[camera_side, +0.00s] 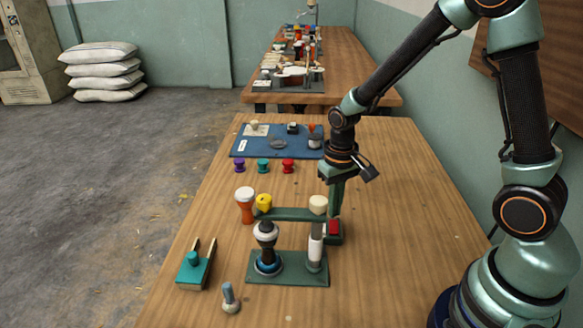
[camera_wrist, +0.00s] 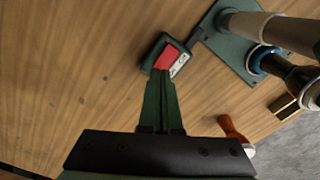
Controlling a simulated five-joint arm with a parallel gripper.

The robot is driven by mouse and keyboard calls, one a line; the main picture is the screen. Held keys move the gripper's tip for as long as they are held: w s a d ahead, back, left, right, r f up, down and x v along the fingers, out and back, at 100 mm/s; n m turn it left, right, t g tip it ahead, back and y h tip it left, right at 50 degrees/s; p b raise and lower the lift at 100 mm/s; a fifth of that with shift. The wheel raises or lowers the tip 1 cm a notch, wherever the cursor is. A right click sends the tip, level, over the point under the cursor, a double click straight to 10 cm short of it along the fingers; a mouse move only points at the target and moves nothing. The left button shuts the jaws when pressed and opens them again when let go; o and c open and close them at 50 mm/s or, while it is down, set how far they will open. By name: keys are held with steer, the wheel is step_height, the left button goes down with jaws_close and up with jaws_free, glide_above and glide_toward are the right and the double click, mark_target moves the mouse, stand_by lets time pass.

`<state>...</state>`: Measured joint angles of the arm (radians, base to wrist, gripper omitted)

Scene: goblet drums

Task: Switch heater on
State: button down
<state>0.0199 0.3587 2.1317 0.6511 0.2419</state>
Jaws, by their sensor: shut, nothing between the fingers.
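A small dark green switch box with a red rocker (camera_side: 334,227) stands on the wooden table, just behind a green stand base (camera_side: 292,274). In the wrist view the red rocker (camera_wrist: 166,57) has a pale marked part at its right. A short dark link joins the box to the green base (camera_wrist: 232,45). My gripper (camera_side: 334,212) points down at the box from above, its fingers shut and empty. In the wrist view the fingertips (camera_wrist: 161,73) overlap the near edge of the rocker. I cannot tell whether they touch it.
A black-and-white goblet drum (camera_side: 267,235) stands on a blue ring on the base, beside a post (camera_side: 316,250) with a green crossbar. An orange-and-white drum (camera_side: 245,203) is left. A blue mat (camera_side: 260,142) lies farther back. The table's right side is clear.

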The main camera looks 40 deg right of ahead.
steer(key=shift+f, duration=1.05)
stand_by(0.4)
steer(key=shift+r, duration=3.55)
steer(key=shift+r, duration=0.2)
step_height(320, 180, up, 7)
steer(key=n+t, duration=0.1)
steer(key=t, duration=0.1)
glide_above(333, 220)
steer(key=s, duration=0.2)
steer(key=s+r+n+t, duration=0.2)
steer(key=s+r+t, duration=0.1)
steer(key=s+r, duration=0.2)
steer(key=shift+a+r+t, duration=0.3)
steer(key=shift+a+r, duration=0.05)
steer(key=shift+r, duration=0.6)
